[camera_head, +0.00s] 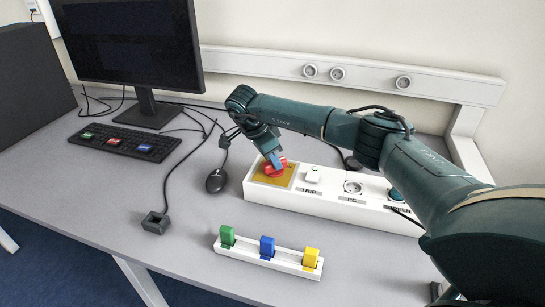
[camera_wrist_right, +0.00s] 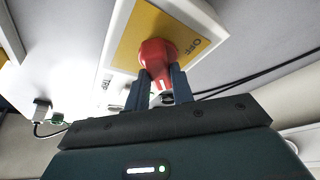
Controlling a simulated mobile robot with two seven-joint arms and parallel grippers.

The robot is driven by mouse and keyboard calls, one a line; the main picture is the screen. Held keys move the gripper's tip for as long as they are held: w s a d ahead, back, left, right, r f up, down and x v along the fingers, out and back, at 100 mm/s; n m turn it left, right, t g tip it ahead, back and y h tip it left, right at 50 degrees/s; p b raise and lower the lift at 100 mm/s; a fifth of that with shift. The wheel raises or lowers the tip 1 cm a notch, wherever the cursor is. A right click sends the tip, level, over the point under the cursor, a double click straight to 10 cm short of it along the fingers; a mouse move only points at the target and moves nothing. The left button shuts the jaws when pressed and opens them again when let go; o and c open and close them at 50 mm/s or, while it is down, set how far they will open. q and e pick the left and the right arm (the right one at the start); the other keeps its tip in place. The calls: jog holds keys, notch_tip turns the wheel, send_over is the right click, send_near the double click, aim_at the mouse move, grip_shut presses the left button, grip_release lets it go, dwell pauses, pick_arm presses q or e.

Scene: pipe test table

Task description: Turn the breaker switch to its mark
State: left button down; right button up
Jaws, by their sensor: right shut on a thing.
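The red breaker switch (camera_head: 275,167) sits on a yellow plate (camera_head: 262,179) at the left end of a white panel box (camera_head: 330,206). My right gripper (camera_head: 273,160) reaches down to it from above and is shut on its handle. In the right wrist view the red switch (camera_wrist_right: 157,58) is between the two fingers of my right gripper (camera_wrist_right: 158,85). The word OFF (camera_wrist_right: 193,46) shows on the yellow plate beside the switch. A white line is on the handle end. The target mark cannot be made out. My left gripper is not in view.
On the box are a white TRIP switch (camera_head: 312,175), a socket (camera_head: 352,187) and a teal knob (camera_head: 396,194). A white rack (camera_head: 268,261) with green, blue and yellow pieces stands in front. A mouse (camera_head: 216,181), keyboard (camera_head: 119,141) and monitor (camera_head: 130,45) are left.

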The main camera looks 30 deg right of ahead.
jog(key=shift+d, duration=0.1)
jog(key=o, duration=1)
jog(key=shift+r, duration=0.1)
jog(key=v, duration=1.3)
